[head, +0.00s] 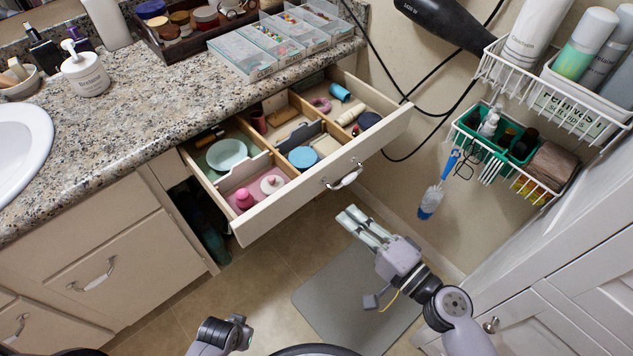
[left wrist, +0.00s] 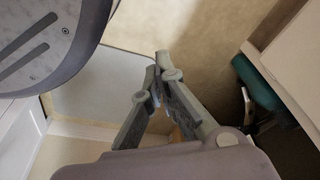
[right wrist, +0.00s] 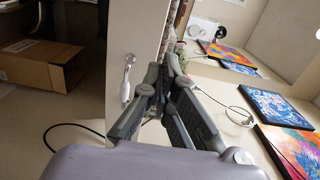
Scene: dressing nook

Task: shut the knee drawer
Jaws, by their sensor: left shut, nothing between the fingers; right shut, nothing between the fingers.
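The knee drawer (head: 290,206) stands pulled out under the granite counter in the head view, with its divided inside showing. A metal handle (head: 343,178) sits on its front. My right gripper (head: 358,222) is shut and empty, just in front of the drawer front and below the handle, apart from it in the head view. In the right wrist view, my right gripper's fingertips (right wrist: 165,68) are beside a pale panel with a handle (right wrist: 127,80). My left gripper (left wrist: 160,62) is shut and empty in the left wrist view, above the floor.
The drawer holds a pink bottle (head: 244,198), a mint bowl (head: 227,154) and a blue round lid (head: 303,157). Wire baskets (head: 549,107) hang at the right, with a blue brush (head: 431,202) below. White cabinet doors (head: 560,290) stand at the right. A grey mat (head: 345,295) lies on the floor.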

